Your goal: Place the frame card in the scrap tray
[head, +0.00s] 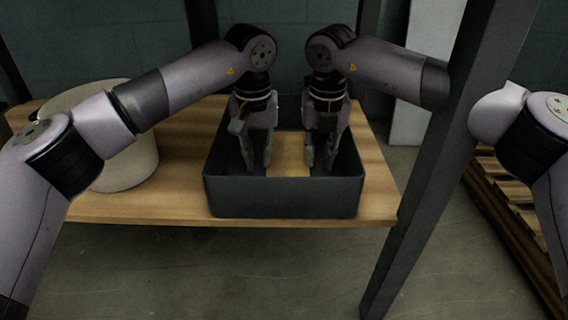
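The scrap tray is a dark grey, open-topped tray (285,198) on the wooden table. A flat tan piece, which looks like the frame card (290,156), shows inside the tray between my two grippers. Its left and right edges are partly hidden by the fingers, and its lower edge by the tray's front wall. My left gripper (257,155) points down into the left part of the tray, with its fingers apart. My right gripper (321,155) points down into the right part, fingers also apart. I cannot tell whether either touches the card.
A white round container (125,165) stands on the table (180,190) left of the tray, partly behind my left arm. A dark upright post (430,170) rises at the table's right. A wooden pallet (505,200) lies at the far right. Bare table shows on both sides of the tray.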

